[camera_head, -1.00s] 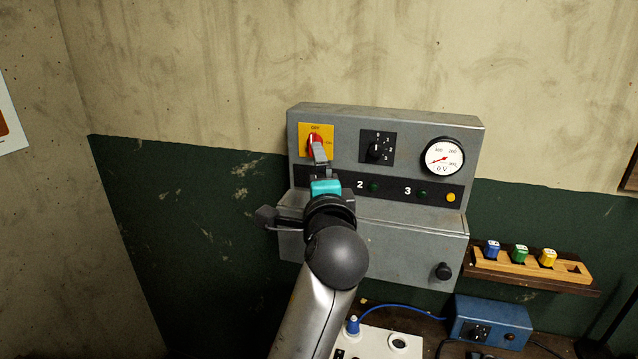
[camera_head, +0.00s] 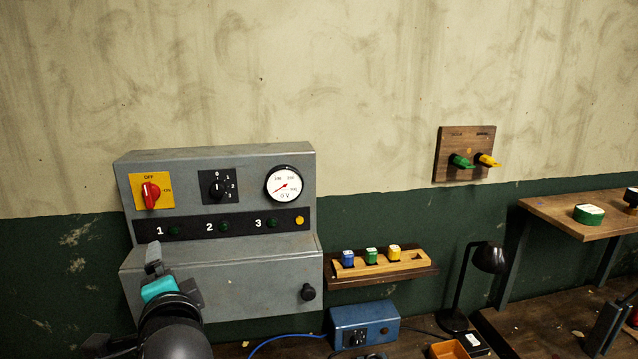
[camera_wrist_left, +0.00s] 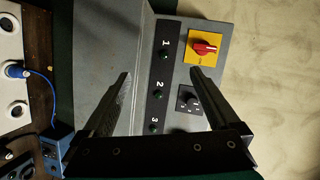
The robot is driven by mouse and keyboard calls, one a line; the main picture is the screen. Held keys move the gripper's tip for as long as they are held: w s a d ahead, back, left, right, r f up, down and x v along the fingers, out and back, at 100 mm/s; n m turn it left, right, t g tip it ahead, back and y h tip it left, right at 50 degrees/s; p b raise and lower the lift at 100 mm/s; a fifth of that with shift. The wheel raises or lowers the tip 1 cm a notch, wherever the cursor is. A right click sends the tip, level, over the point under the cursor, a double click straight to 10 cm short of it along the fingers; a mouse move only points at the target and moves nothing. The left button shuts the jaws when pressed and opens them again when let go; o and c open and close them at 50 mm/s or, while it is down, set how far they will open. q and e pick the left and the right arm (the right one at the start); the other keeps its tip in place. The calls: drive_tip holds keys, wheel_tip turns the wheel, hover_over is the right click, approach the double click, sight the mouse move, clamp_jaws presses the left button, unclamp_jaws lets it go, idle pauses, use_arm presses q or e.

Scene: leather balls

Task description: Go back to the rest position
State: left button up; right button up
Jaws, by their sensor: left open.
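My left gripper (camera_head: 153,252) is open and empty, low in front of the grey control panel (camera_head: 235,155) in the head view. Its fingers also show in the left wrist view (camera_wrist_left: 160,75), spread apart and pointing at the panel. The red rotary switch (camera_head: 151,195) on its yellow plate is clear of the gripper, and it also shows in the left wrist view (camera_wrist_left: 204,47).
A black selector knob (camera_head: 217,190) and a dial gauge (camera_head: 284,184) sit on the panel. A wooden rack (camera_head: 412,264) holds blue, green and yellow pieces. A blue box (camera_head: 365,322) and a black lamp (camera_head: 488,257) stand on the bench.

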use_arm(q)
drive_tip(key=s+d+f+n+g+h, duration=0.2)
drive_tip(key=s+f, duration=0.3)
drive_tip(key=f, duration=0.3)
drive_tip(key=s+d+f+n+g+h, duration=0.15)
drive_tip(key=s+f, duration=0.25)
drive_tip(key=f, duration=0.4)
drive_tip(key=s+d+f+n+g+h, duration=0.2)
drive_tip(key=s+d+f+g+h, duration=0.15)
drive_tip(key=s, duration=0.45)
drive_tip(key=s+d+f+n+g+h, duration=0.25)
drive_tip(key=s+f, duration=0.25)
drive_tip(key=s, duration=0.3)
wheel_tip(320, 180, down, 33)
drive_tip(key=s+g+b, duration=0.2)
drive_tip(key=b, duration=0.9)
drive_tip(key=s+f+b, duration=0.3)
drive_tip(key=s+f, duration=0.2)
drive_tip(key=f, duration=0.3)
drive_tip(key=s+a+f+b, duration=0.1)
drive_tip(key=s+f+b, duration=0.3)
drive_tip(key=f, duration=0.4)
drive_tip(key=s+a+f+m+y+b, duration=0.1)
drive_tip(key=s+f+b, duration=0.2)
drive_tip(key=s+f, duration=0.3)
wheel_tip(320, 180, down, 3)
drive_tip(key=shift+s+r+g, duration=0.15)
drive_tip(key=shift+s+g, duration=0.2)
drive_tip(key=shift+g, duration=0.1)
